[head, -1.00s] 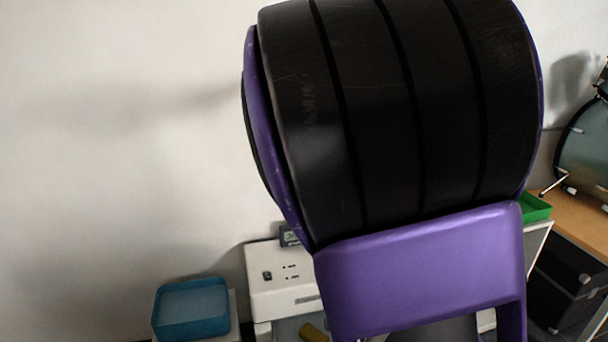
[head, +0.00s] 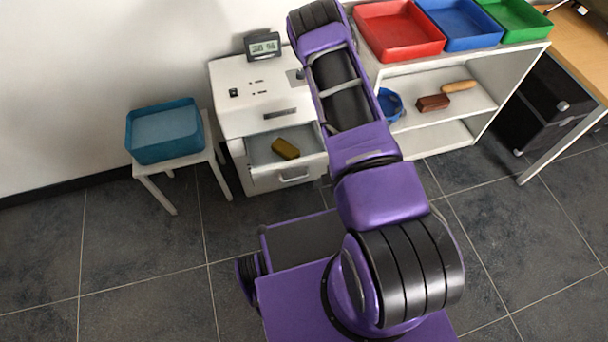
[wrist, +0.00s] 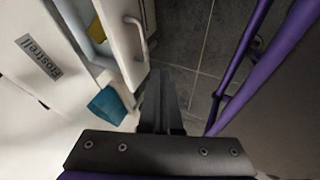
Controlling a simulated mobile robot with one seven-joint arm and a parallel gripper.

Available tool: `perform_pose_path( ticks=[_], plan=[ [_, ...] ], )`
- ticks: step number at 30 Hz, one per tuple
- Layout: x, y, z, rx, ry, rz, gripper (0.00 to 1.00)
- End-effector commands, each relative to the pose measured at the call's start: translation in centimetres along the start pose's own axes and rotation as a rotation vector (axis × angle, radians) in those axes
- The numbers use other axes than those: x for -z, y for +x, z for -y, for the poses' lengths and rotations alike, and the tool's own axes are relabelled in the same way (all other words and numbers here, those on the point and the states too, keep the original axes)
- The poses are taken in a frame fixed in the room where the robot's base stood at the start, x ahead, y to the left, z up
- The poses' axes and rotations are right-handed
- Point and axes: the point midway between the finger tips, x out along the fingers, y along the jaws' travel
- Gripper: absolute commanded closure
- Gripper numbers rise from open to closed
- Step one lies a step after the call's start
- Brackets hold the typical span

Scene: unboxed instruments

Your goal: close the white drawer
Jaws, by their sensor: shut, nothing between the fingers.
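The white drawer (head: 289,177) stands pulled out of the white cabinet (head: 238,112) in the head view, with a brownish-yellow block (head: 285,148) inside. Its front has a bar handle. In the wrist view the drawer front (wrist: 121,45) and its handle (wrist: 137,32) show at upper left, with part of the yellow block (wrist: 97,28) behind. My gripper (wrist: 161,75) is shut and empty, on the outer, handle side of the drawer front. I cannot tell if it touches. In the head view my arm hides the gripper and the cabinet's right side.
A blue bin (head: 164,132) sits on a small white stand left of the cabinet. A white shelf (head: 505,75) on the right carries red (head: 398,30), blue (head: 458,24) and green (head: 513,18) trays. A small display (head: 263,46) stands on the cabinet. The tiled floor at left is clear.

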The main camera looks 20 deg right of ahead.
Motion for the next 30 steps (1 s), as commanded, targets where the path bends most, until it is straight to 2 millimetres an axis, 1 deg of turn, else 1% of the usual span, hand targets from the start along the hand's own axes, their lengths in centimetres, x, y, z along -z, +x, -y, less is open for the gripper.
perform_pose_path(
  ticks=[1, 3, 5, 8, 15, 19, 21, 24, 30],
  plan=[
    [0.0, 0.2, 0.7, 0.006, 0.008, -0.007, 1.00],
    [0.1, 0.6, 1.1, 0.010, 0.009, -0.013, 1.00],
    [0.1, 1.2, 1.1, 0.011, 0.008, -0.013, 1.00],
    [0.2, 2.7, 1.1, 0.011, 0.005, -0.014, 1.00],
    [0.1, 8.0, 1.1, 0.009, 0.006, -0.012, 1.00],
    [0.1, 10.5, 1.1, 0.009, 0.006, -0.012, 1.00],
    [0.1, 11.1, -0.1, 0.005, 0.005, -0.011, 1.00],
    [-0.1, 11.8, -1.2, 0.006, 0.006, -0.010, 1.00],
    [-0.1, 12.5, -2.2, 0.008, 0.007, -0.010, 1.00]
  ],
)
